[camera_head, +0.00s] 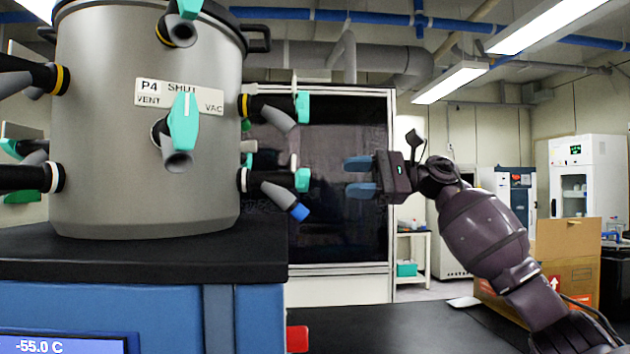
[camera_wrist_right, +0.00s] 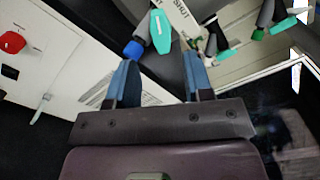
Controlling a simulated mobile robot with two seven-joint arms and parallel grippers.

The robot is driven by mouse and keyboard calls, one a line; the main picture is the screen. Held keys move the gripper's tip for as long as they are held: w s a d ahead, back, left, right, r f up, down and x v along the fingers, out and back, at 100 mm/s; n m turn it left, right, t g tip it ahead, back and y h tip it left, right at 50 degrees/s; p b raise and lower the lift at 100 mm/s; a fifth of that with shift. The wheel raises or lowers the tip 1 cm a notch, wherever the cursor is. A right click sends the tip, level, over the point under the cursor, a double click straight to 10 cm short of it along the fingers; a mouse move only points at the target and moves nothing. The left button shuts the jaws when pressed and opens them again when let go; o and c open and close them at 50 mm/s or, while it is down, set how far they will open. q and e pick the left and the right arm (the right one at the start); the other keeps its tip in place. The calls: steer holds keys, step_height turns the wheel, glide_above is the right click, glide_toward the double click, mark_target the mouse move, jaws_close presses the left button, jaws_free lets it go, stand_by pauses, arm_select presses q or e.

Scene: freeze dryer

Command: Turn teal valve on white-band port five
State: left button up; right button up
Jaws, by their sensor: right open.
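The grey drum (camera_head: 115,120) carries several black ports with grey nozzles and teal valve handles. A white-band port (camera_head: 243,180) juts from its lower right side, with a teal valve (camera_head: 302,180) at its outer end and a blue-tipped nozzle (camera_head: 298,211) below. No number five is readable here. My right gripper (camera_head: 360,177) is open and empty, to the right of this valve at about its height, with a gap between. In the right wrist view, a teal handle (camera_wrist_right: 160,32) and a blue tip (camera_wrist_right: 133,48) show beyond the open fingers. My left gripper is out of view.
A yellow-band port (camera_head: 244,106) with another teal valve (camera_head: 303,107) sits just above. Another white-band port (camera_head: 60,178) is on the drum's left. A label (camera_head: 179,96) reads P4 SHUT, VENT, VAC. A dark-windowed cabinet (camera_head: 335,268) stands behind; a cardboard box (camera_head: 567,238) stands right.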

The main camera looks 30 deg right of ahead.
mark_target(303, 181)
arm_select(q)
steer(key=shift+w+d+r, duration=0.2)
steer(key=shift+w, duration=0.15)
arm_select(e)
steer(key=x, duration=0.7)
steer(key=shift+w+a, duration=0.25)
steer(key=shift+w, duration=0.05)
steer(key=shift+f, duration=0.15)
steer(key=shift+c, duration=0.5)
jaws_close()
arm_select(q)
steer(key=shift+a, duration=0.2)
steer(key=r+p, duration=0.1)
steer(key=p, duration=0.1)
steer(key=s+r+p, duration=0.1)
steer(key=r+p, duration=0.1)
steer(key=p, duration=0.1)
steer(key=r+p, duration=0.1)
steer(key=p, duration=0.1)
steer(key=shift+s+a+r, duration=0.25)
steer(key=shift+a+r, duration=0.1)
arm_select(e)
steer(key=m, duration=1.2)
steer(key=shift+w+d, duration=0.1)
steer(key=shift+w, duration=0.1)
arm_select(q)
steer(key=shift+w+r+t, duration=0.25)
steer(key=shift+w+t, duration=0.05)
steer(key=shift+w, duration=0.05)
